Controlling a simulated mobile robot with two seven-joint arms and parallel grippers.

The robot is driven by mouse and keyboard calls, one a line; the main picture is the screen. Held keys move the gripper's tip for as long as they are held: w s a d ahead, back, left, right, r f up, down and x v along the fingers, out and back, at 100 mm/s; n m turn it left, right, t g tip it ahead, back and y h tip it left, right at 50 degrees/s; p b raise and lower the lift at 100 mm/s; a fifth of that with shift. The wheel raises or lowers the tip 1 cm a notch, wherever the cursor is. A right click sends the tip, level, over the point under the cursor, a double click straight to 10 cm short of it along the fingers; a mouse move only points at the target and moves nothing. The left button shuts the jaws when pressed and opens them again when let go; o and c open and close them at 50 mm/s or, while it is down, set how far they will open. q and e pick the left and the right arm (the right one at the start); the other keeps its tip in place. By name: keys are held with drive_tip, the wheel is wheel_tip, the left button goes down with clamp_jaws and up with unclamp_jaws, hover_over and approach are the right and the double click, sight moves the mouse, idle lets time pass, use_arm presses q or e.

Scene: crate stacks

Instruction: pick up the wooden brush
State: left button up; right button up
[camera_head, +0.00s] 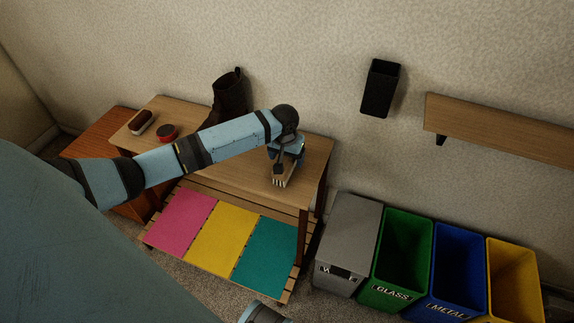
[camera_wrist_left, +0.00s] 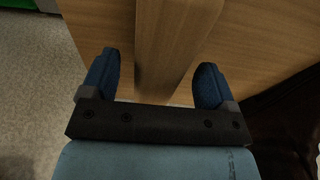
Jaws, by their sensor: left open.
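The wooden brush (camera_head: 280,180) is at the right end of the wooden table (camera_head: 235,180), with pale bristles showing below my left gripper (camera_head: 286,152). My gripper and wrist hide the rest of it from the head. In the left wrist view, the brush's long wooden body (camera_wrist_left: 168,40) lies between the two blue fingers of my left gripper (camera_wrist_left: 158,72). The fingers are open, one on each side, with a visible gap to the wood. My right gripper is not in view.
A black boot (camera_head: 229,95), a red tin (camera_head: 168,132) and a dark brush with a pale underside (camera_head: 141,122) stand farther left on the table. Colored mats (camera_head: 225,238) lie on the lower shelf. Several bins, including a green one (camera_head: 398,262), stand to the right.

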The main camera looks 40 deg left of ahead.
use_arm(q)
wheel_tip(320, 180, down, 2)
drive_tip(key=shift+w+f, duration=0.15)
drive_tip(key=shift+f, duration=0.05)
drive_tip(key=c, duration=0.9)
drive_tip(key=shift+c, duration=1.2)
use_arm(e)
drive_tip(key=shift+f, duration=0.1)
use_arm(q)
drive_tip(key=shift+r, duration=0.15)
wheel_tip(320, 180, up, 20)
drive_tip(key=p, duration=0.5)
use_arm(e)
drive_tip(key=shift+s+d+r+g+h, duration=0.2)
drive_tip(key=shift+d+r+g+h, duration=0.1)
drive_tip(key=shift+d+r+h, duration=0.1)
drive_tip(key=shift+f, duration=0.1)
